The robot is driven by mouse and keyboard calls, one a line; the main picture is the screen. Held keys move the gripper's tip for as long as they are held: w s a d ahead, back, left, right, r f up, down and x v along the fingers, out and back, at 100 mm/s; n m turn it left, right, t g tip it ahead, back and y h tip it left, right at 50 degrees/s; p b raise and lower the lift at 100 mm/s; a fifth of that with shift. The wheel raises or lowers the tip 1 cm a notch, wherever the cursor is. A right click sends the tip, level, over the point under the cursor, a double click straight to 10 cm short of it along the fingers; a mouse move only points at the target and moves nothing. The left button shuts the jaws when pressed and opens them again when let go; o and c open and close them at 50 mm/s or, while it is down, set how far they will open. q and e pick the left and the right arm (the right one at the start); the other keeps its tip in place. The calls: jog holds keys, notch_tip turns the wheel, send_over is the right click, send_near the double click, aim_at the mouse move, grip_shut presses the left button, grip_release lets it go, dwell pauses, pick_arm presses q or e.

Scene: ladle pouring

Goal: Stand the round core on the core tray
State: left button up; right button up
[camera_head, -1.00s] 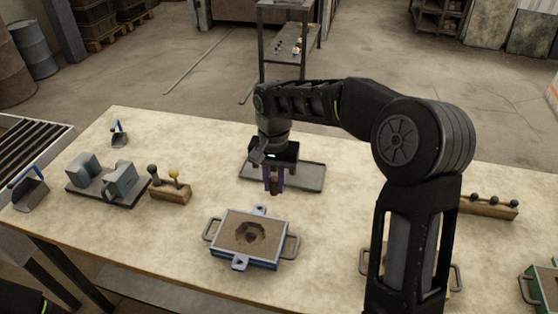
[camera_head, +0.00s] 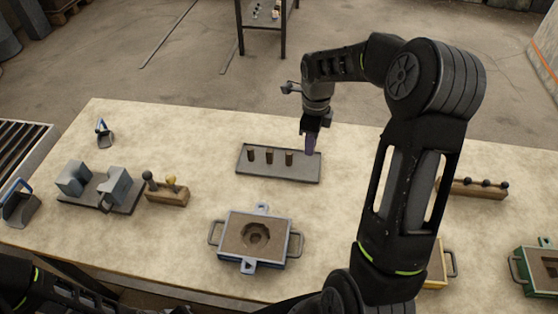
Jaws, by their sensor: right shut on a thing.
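The grey core tray (camera_head: 262,173) lies flat on the table behind the blue mould box. Three small brown cores, a left one (camera_head: 251,155), a middle one (camera_head: 269,157) and a right one (camera_head: 289,158), stand upright in a row on it.
The blue mould box (camera_head: 256,236) with an octagonal hollow stands in front of the tray. A wooden tool block (camera_head: 168,194) and grey blocks on a dark plate (camera_head: 97,188) are at left. My right arm covers part of a yellow box (camera_head: 437,266).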

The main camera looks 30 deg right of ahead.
jog(key=b, duration=0.3)
send_over(307, 174)
notch_tip(307, 174, down, 5)
jog(key=shift+r, duration=0.2)
jog(key=shift+f, duration=0.25)
jog(key=shift+r, duration=0.1)
jog(key=shift+f+b, duration=1.3)
jog(key=shift+f, duration=1.25)
jog(key=shift+f, duration=0.2)
jog(key=o, duration=0.8)
jog(key=shift+r, duration=0.1)
jog(key=shift+o, duration=0.2)
jog(key=shift+r, duration=0.1)
